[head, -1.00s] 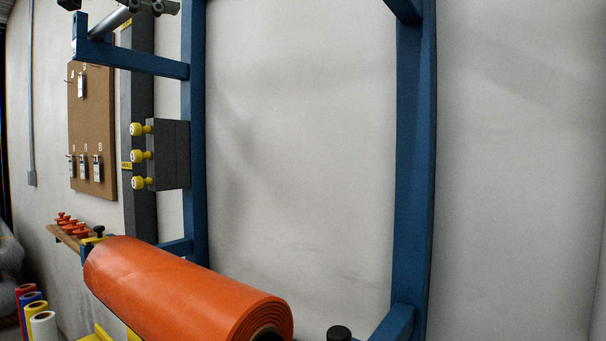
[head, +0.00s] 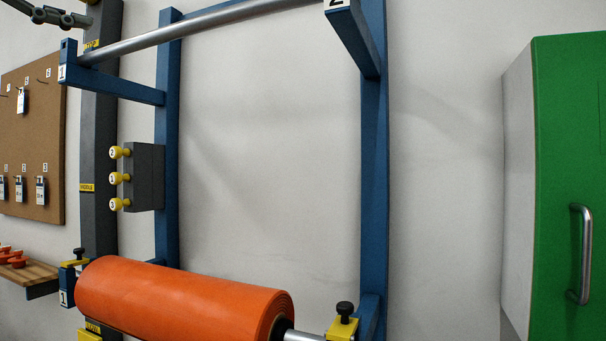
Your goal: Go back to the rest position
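Neither of my grippers shows in the head view. The view takes in a blue frame (head: 167,130) against a pale wall. An orange roll (head: 180,300) lies on a metal bar low in the frame. A bare metal bar (head: 205,25) runs across the top of the frame, between arms labelled 1 and 2. A dark jointed piece (head: 45,14) shows at the top left edge; I cannot tell what it belongs to.
A green cabinet (head: 570,140) with a metal handle (head: 582,255) stands at the right. A grey box (head: 145,177) with yellow numbered knobs sits on the left post. A tag board (head: 35,120) and a wooden shelf (head: 30,272) with orange knobs are at the left.

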